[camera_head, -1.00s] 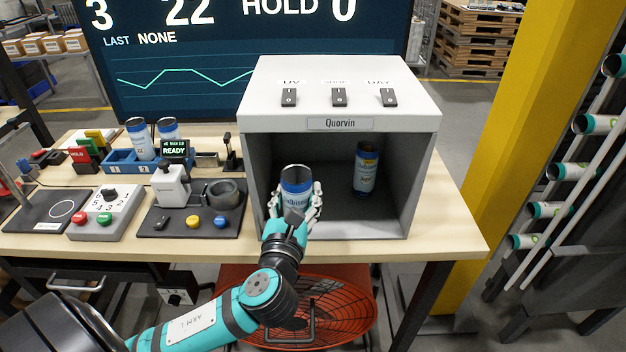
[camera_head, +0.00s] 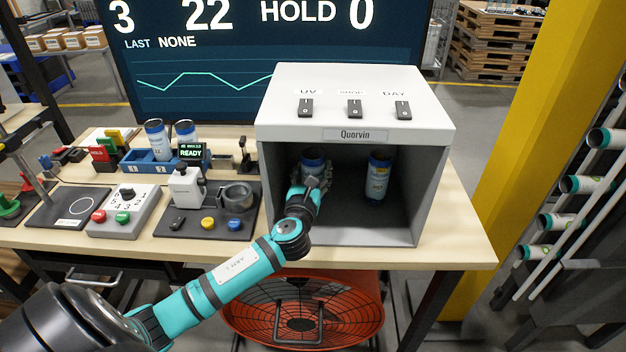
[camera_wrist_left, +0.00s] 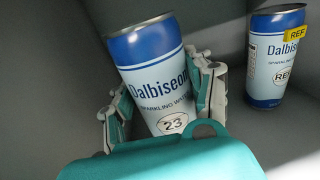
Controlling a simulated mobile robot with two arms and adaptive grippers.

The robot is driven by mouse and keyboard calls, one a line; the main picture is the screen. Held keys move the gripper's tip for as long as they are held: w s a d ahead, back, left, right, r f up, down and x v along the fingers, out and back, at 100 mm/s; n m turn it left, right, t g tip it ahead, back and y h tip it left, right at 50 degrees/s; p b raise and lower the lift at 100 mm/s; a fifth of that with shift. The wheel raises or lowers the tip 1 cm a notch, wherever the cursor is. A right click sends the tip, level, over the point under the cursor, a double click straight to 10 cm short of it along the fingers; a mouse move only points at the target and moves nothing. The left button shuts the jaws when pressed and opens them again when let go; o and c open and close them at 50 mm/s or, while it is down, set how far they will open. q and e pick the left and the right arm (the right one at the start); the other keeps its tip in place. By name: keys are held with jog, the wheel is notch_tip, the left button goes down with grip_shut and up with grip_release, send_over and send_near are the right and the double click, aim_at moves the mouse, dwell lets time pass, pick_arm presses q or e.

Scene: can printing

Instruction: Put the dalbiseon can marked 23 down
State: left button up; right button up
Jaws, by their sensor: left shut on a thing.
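The Dalbiseon can marked 23 (camera_wrist_left: 157,82) is blue and white. My left gripper (camera_head: 316,180) is shut on it inside the grey light box labelled Quorvin (camera_head: 430,190). In the head view the can (camera_head: 312,158) shows mostly its top, with the gripper in front of its lower part. In the left wrist view its label faces me and the fingers (camera_wrist_left: 165,95) lie on both sides; its base is hidden, so I cannot tell whether it touches the floor. My right gripper is not in view.
A second can with a yellow REF tag (camera_head: 378,176) stands upright in the box, to the right of the held can. Box walls and roof enclose the space. Switches (camera_head: 354,109) sit on top. Two cans stand in a blue rack (camera_head: 140,164) at the left.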

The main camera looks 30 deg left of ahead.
pick_arm(q)
jog(key=shift+f, duration=0.95)
jog(key=shift+w+a+f, duration=0.1)
jog(key=shift+w+f, duration=0.1)
jog(key=shift+f, duration=0.35)
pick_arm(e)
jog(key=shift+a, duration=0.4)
pick_arm(q)
jog(key=shift+f, duration=0.2)
jog(key=o, duration=0.7)
jog(key=shift+o, duration=0.2)
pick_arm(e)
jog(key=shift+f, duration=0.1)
